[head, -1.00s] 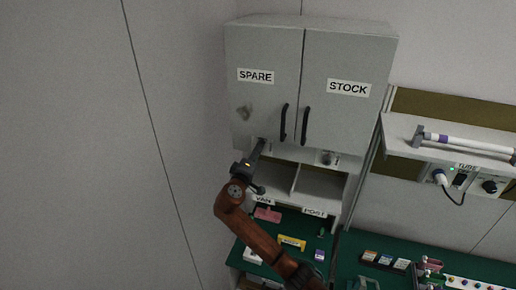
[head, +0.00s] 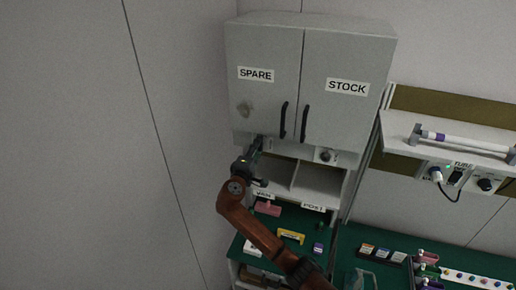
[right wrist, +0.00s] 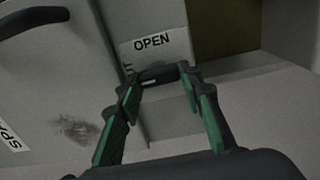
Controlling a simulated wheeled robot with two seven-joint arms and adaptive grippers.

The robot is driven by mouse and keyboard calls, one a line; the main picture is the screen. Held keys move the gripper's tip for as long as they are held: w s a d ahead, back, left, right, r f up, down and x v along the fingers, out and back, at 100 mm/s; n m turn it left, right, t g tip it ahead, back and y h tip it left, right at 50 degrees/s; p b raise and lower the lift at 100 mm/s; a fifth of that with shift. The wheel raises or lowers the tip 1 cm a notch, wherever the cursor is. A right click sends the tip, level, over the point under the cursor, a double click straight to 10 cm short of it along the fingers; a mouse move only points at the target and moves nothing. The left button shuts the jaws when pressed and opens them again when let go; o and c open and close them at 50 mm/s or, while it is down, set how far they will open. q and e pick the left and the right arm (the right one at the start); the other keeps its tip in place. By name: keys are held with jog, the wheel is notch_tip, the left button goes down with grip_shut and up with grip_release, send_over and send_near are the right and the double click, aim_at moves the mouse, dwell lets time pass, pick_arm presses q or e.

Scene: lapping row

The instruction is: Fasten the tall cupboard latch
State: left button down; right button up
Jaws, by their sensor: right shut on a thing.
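The tall grey cupboard (head: 270,50) has two doors, SPARE and STOCK, that look closed. My right gripper (head: 256,143) is at its lower left edge, below the SPARE door. In the right wrist view my right gripper (right wrist: 160,84) has its green-padded fingers on either side of a dark latch handle (right wrist: 157,74) and is shut on it. A label (right wrist: 152,41) reading OPEN is just beyond the handle, with part of another word beside it. The latch itself is hidden by the gripper in the head view. My left gripper is not in view.
Two black door handles (head: 283,121) (head: 304,123) hang close to the right of the gripper. A round knob (head: 326,155) sits under the STOCK door. Open pigeonholes (head: 318,182) and a green bench (head: 330,240) with small items lie below. The left wall is bare.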

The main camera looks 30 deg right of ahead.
jog(key=o, duration=1.2)
jog(key=shift+c, duration=0.2)
jog(key=v, duration=1.2)
